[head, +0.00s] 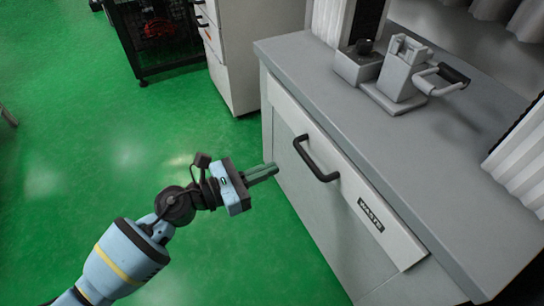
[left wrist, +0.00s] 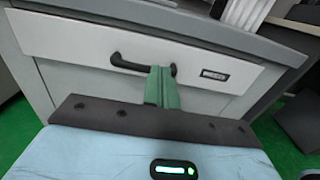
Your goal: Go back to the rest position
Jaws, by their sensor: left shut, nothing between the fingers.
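My left gripper (head: 262,174) is in the lower middle of the head view, with its green fingers shut together and nothing between them. It points at the front of a grey cabinet, to the left of and a little below the black drawer handle (head: 316,158). In the left wrist view the shut fingers (left wrist: 161,88) overlap the right part of the handle (left wrist: 128,64); whether they touch it cannot be told there, but the head view shows them apart. My right gripper is in neither view.
The drawer front (head: 345,180) carries a black label (head: 370,214). A grey device with a lever (head: 402,75) stands on the countertop (head: 440,140). A white cabinet (head: 232,60) and a black mesh cage (head: 155,45) stand behind.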

